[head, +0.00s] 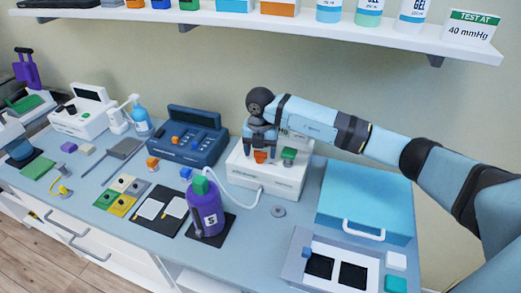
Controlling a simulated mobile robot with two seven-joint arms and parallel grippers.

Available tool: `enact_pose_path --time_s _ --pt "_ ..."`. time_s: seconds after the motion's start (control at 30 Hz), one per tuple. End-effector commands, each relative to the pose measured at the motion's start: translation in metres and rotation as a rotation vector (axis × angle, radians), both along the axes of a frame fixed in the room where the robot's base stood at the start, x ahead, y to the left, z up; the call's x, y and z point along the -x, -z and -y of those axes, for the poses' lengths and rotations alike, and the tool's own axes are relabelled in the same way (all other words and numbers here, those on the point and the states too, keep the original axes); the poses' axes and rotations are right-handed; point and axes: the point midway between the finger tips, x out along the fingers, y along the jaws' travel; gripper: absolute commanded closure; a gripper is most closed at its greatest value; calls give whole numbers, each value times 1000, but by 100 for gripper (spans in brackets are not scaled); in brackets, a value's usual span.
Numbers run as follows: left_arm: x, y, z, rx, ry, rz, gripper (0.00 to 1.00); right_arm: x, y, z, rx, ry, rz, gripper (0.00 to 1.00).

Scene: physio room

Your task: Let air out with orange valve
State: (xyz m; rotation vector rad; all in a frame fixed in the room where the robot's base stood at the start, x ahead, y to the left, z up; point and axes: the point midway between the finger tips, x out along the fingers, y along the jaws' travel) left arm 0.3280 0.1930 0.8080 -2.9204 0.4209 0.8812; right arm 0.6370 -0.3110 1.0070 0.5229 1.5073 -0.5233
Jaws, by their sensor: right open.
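The orange valve (260,156) is a small knob on top of the white device (265,180), left of a green knob (288,155). My right gripper (261,146) points down over the orange valve, with its open fingers at either side of it; whether they touch it I cannot tell. A white hose (243,203) runs from the device to a purple cuffed cylinder marked S (206,208), which stands upright on a dark mat. The device's front display is too small to read. My left gripper is not in view.
A blue case (365,200) and a tray with dark pads (335,265) sit on the right of the bench. A dark blue console (187,140) stands left of the device. A shelf (330,32) above carries bottles and a "TEST AT 40 mmHg" sign (471,27).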

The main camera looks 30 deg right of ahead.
Motion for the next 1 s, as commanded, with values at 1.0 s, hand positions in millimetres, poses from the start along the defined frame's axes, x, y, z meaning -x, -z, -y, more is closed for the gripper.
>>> enact_pose_path --time_s 1.0 --pt "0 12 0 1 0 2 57 0 -138 0 0 1 1 32"
